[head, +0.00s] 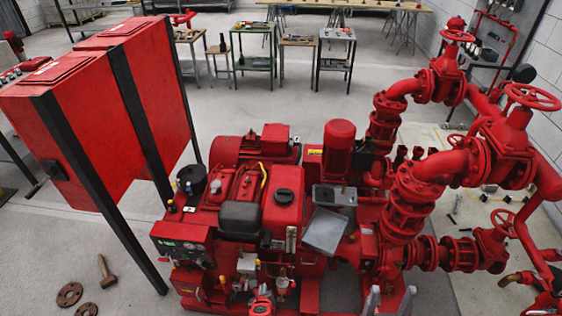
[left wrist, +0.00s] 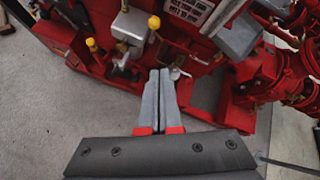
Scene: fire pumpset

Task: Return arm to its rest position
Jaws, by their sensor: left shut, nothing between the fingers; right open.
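My left gripper (left wrist: 160,72) shows in the left wrist view with its two grey fingers together and nothing between them. Its tips appear over the front of the red pumpset, close to a small pale fitting (left wrist: 175,73), and I cannot tell how far apart they are. I cannot make out the left gripper clearly in the head view. My right gripper (head: 388,298) shows at the bottom edge of the head view as two grey fingertips held apart, in front of the pump pipework. The rest of both arms is hidden.
The red pumpset (head: 283,208) fills the centre, with large red valves and pipes (head: 403,205) on its right. A tall red cabinet (head: 75,130) on black posts stands at left. Workbenches stand behind.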

